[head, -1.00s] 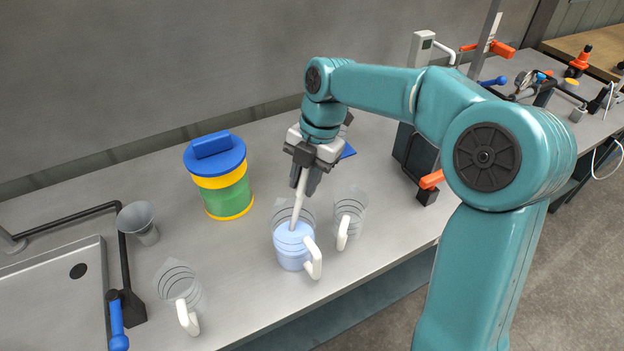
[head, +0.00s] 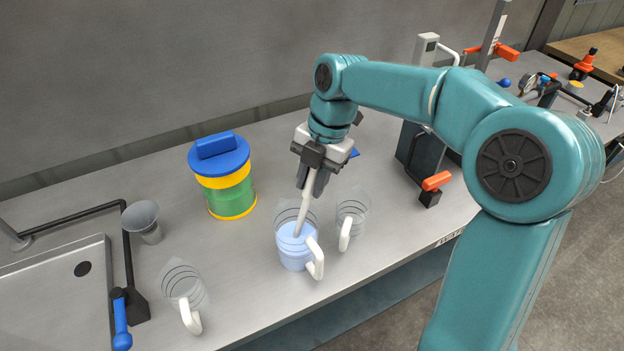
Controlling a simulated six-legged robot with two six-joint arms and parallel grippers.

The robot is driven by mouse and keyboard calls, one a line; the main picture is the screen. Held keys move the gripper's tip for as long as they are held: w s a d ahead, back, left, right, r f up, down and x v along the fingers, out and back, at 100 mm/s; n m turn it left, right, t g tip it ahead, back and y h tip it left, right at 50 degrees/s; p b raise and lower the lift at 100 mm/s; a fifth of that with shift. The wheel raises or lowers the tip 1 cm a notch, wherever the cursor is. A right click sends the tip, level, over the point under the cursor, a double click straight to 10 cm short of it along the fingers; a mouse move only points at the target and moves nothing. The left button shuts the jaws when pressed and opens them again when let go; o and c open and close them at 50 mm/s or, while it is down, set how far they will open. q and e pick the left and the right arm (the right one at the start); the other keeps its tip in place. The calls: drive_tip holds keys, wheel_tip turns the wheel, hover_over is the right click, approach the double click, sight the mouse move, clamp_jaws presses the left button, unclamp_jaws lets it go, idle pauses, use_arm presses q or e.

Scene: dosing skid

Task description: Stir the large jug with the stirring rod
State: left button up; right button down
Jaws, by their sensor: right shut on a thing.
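The large jug (head: 294,252) stands upright on the steel bench, with pale blue liquid in it and a white handle on its right side. My right gripper (head: 312,186) is above the jug, pointing down, and is shut on the white stirring rod (head: 306,212). The rod leans a little, its lower end inside the jug's mouth and reaching the liquid; its tip is hidden in the liquid. My left gripper is not in view.
A clear jug (head: 352,217) stands close to the right of the large jug, and another clear jug (head: 183,285) stands at the front left. A green, yellow and blue tub (head: 229,190), a grey cup (head: 143,221) and a sink (head: 50,290) are on the left. An orange-handled device (head: 432,188) stands at right.

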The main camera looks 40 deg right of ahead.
wheel_tip(320, 180, up, 2)
drive_tip(key=shift+s+r+p, duration=0.1)
drive_tip(key=shift+p, duration=0.5)
wheel_tip(320, 180, up, 2)
drive_tip(key=shift+r+p, duration=0.1)
drive_tip(key=shift+p, duration=0.8)
wheel_tip(320, 180, up, 7)
drive_tip(key=p, duration=0.6)
drive_tip(key=shift+r, duration=0.15)
wheel_tip(320, 180, up, 5)
drive_tip(key=p, duration=0.4)
drive_tip(key=shift+a, duration=0.1)
